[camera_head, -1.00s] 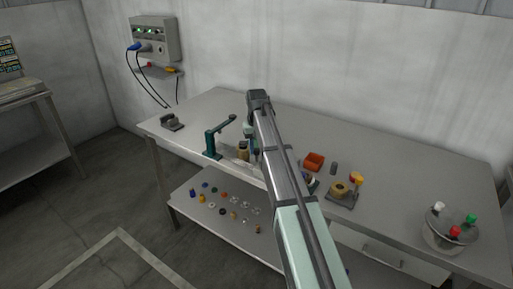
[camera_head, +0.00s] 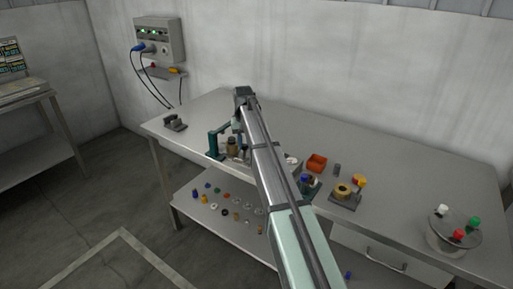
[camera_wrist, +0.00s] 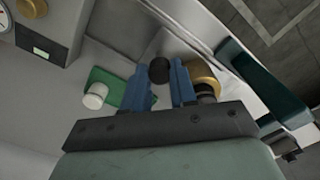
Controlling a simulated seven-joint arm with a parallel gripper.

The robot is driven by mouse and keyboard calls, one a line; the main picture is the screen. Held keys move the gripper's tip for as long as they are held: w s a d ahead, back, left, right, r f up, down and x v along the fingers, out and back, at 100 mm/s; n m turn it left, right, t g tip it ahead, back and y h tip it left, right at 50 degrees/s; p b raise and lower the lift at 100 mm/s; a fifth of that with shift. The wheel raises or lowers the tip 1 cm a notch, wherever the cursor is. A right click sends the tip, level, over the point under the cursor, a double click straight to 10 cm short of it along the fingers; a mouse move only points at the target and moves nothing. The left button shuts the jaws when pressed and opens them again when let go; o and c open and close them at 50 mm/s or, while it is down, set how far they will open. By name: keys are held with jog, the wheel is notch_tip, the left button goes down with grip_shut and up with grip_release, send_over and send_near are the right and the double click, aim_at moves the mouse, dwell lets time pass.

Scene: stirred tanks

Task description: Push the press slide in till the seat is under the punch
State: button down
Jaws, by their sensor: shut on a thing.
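The teal press (camera_head: 213,145) stands near the front left edge of the bench in the head view. A brass, dark-topped part (camera_head: 232,147) is close to the right of its post. In the wrist view a dark teal press part (camera_wrist: 262,80) runs along the right, and the brass part (camera_wrist: 203,72) sits beside my right finger. My gripper (camera_wrist: 160,75) has its blue fingers shut on a dark round knob (camera_wrist: 159,69), which appears to belong to the slide. My arm hides much of the press in the head view. I cannot tell whether the seat is under the punch.
A green block (camera_wrist: 104,88) with a white knob lies left of my fingers in the wrist view. The back of the bench is largely clear.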

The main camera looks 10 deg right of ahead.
aim_at(234, 139)
jog(key=w+a, duration=0.3)
jog(key=shift+w+a, duration=0.35)
jog(key=shift+w, duration=0.05)
jog(key=c, duration=0.9)
grip_release()
jog(key=shift+r, duration=0.1)
notch_tip(234, 139, up, 14)
jog(key=shift+f, duration=0.2)
